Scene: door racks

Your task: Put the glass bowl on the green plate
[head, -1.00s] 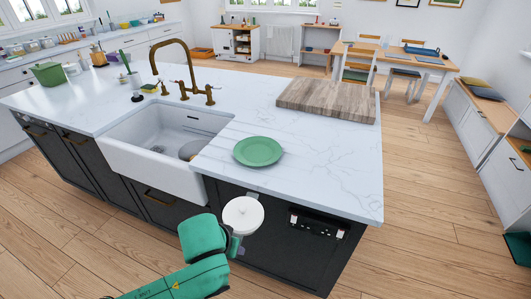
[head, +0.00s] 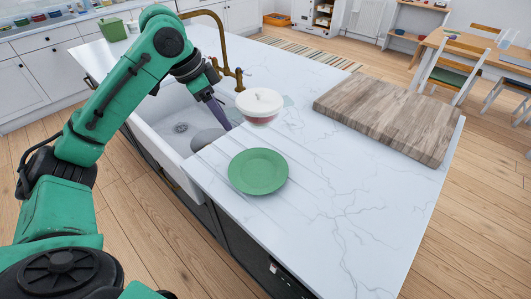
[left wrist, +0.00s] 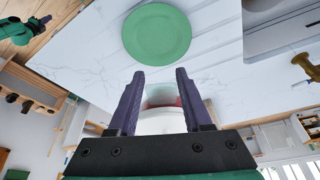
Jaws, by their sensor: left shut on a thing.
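The glass bowl (head: 260,108) has a white top and a reddish lower part. It is at the far side of the plate, right of the faucet; I cannot tell its height above the counter. My left gripper (head: 222,118) is shut on it, with dark purple fingers. In the left wrist view the bowl (left wrist: 162,118) sits between the fingertips (left wrist: 160,82), its lower part partly hidden. The green plate (head: 258,171) lies empty on the white counter, nearer than the bowl. It also shows ahead of the fingers in the left wrist view (left wrist: 157,34). My right gripper does not show.
The sink (head: 165,120) with a grey round thing (head: 207,139) in it is left of the plate. A brass faucet (head: 238,75) stands close to the bowl. A wooden board (head: 390,115) lies at the right. The counter (head: 340,215) right of the plate is clear.

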